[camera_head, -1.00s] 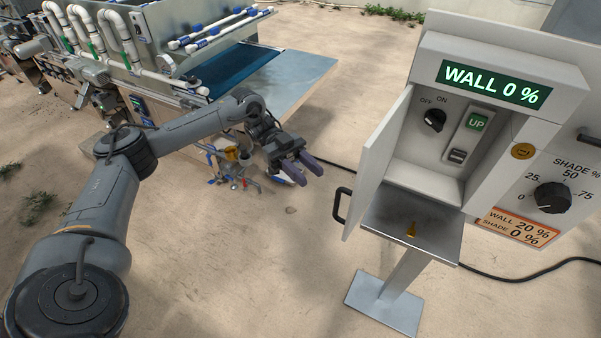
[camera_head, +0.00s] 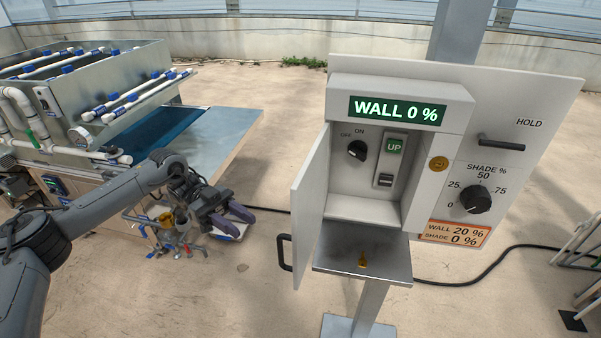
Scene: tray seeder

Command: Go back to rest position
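My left gripper (camera_head: 238,219) is dark with purple fingertips. Its two fingers look apart, with nothing visible between them. It hangs in the air left of the control box (camera_head: 400,88) and does not touch it. The box door (camera_head: 311,180) stands open at the left, with a dark handle (camera_head: 284,252). Inside are an OFF/ON knob (camera_head: 357,151) and a switch under a lit green UP sign (camera_head: 394,147). The display (camera_head: 397,111) reads WALL 0 %. My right gripper is out of view.
The seeder machine (camera_head: 95,75) with a flat metal table (camera_head: 215,140) stands at the left. A stand with coloured tools (camera_head: 165,225) is behind my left gripper. A black cable (camera_head: 490,268) runs over the floor. The shade knob (camera_head: 477,200) and HOLD lever (camera_head: 500,142) are at the right.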

